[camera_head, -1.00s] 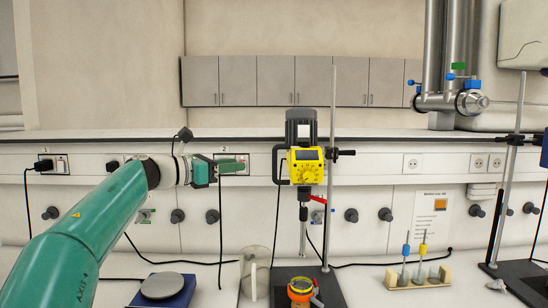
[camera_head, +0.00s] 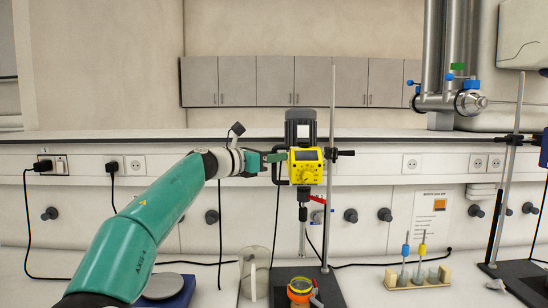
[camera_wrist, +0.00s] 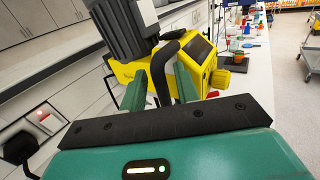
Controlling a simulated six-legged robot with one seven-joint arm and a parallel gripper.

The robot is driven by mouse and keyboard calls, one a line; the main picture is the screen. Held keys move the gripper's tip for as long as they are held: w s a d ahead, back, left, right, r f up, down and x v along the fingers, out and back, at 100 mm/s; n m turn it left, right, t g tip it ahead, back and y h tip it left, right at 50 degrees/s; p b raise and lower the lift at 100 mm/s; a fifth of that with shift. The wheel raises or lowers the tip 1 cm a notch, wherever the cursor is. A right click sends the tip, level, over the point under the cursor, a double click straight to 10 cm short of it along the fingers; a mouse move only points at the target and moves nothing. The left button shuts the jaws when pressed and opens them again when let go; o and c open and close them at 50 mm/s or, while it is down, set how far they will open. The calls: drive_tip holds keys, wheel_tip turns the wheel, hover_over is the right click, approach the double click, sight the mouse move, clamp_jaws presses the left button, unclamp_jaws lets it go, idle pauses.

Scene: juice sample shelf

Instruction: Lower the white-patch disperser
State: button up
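The disperser (camera_head: 306,168) has a yellow body with a dark display and knob, a grey-black motor on top and a thin shaft below. It is clamped on a vertical rod (camera_head: 332,220), with its shaft above an orange-rimmed vessel (camera_head: 300,289).
A clear beaker (camera_head: 254,277) and a blue hotplate (camera_head: 168,291) stand left of the stand base. A rack (camera_head: 418,277) with small tools stands to the right, near another rod stand (camera_head: 508,170). Cables hang along the wall behind.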

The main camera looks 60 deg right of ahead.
drive_tip(key=shift+d, duration=0.1)
drive_tip(key=shift+s, duration=0.1)
clamp_jaws()
drive_tip(key=shift+f, duration=0.1)
wheel_tip(320, 180, down, 17)
drive_tip(key=shift+f, duration=0.15)
idle(0.7)
drive_tip(key=shift+f, duration=0.15)
unclamp_jaws()
